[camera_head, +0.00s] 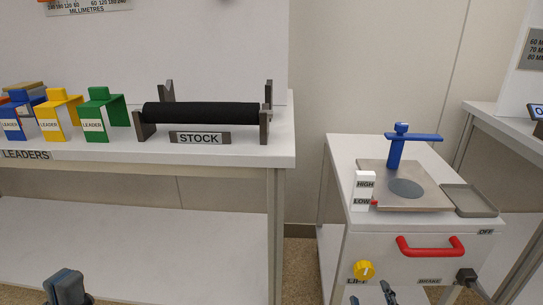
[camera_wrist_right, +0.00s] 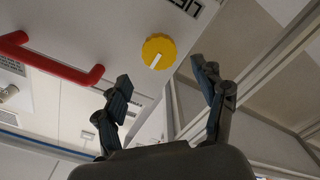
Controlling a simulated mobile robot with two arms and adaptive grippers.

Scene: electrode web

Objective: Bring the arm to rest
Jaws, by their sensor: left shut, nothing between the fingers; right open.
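My left gripper (camera_head: 66,287) shows at the bottom left of the head view, shut and empty, in front of the white bench. My right gripper (camera_head: 372,294) is at the bottom of the head view, in front of the cabinet just below the yellow knob (camera_head: 364,270). In the right wrist view my right gripper (camera_wrist_right: 163,84) has its fingers spread with nothing between them. The yellow knob (camera_wrist_right: 159,51) appears beyond the fingertips there, apart from them. The rest of both arms is out of view.
The white cabinet (camera_head: 341,181) carries a red handle (camera_head: 431,247), a metal plate with a blue post (camera_head: 395,152), and a grey tray (camera_head: 469,200). On the bench (camera_head: 245,155) stand a black stock roll (camera_head: 200,113) and coloured leader blocks (camera_head: 97,115). A floor gap separates bench and cabinet.

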